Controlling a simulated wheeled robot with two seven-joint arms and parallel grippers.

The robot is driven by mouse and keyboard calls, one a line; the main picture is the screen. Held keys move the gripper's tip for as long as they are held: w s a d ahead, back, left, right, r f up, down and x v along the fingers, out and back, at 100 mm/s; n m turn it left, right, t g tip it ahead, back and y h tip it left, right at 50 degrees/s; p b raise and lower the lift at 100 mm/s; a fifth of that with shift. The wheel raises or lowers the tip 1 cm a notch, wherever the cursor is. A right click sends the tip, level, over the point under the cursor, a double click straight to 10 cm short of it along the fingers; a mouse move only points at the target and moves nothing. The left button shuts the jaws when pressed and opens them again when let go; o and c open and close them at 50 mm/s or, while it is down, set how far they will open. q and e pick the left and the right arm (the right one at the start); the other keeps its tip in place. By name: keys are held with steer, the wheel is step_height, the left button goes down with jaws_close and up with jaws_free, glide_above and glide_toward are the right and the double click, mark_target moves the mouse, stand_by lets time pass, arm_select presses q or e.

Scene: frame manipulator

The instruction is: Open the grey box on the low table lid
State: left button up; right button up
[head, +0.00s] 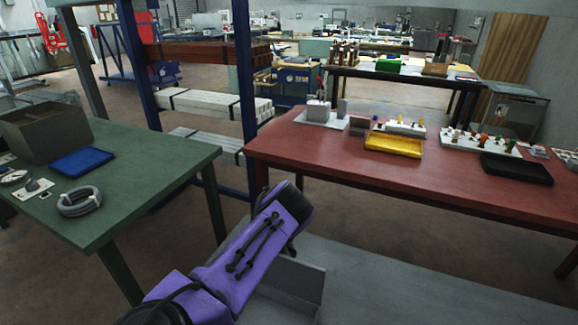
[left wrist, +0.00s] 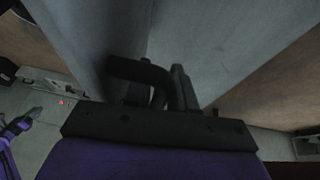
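The grey box (head: 293,280) is on the grey low table (head: 400,280) at the bottom centre of the head view, partly hidden by my purple left arm. How far its lid is open I cannot tell. In the left wrist view a black curved handle (left wrist: 140,70) stands against grey panels (left wrist: 215,45). My left gripper (left wrist: 158,98) is at this handle and seems shut around it, its dark fingers on either side. The fingers are hidden in the head view. At the wrist view's left edge is a purple part with a grey tip, possibly my right gripper (left wrist: 33,117).
A green table (head: 150,165) with a brown box (head: 45,130) and a blue tray (head: 82,162) stands left. A red table (head: 400,175) with a yellow tray (head: 394,145) stands behind the low table. The low table's right part is bare.

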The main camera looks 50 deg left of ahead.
arm_select(q)
steer(key=shift+r, duration=0.15)
steer(key=w+b+v, duration=0.1)
steer(key=v, duration=0.9)
steer(key=shift+s+a, duration=0.2)
steer(key=shift+s, duration=0.25)
steer(key=shift+d, duration=0.1)
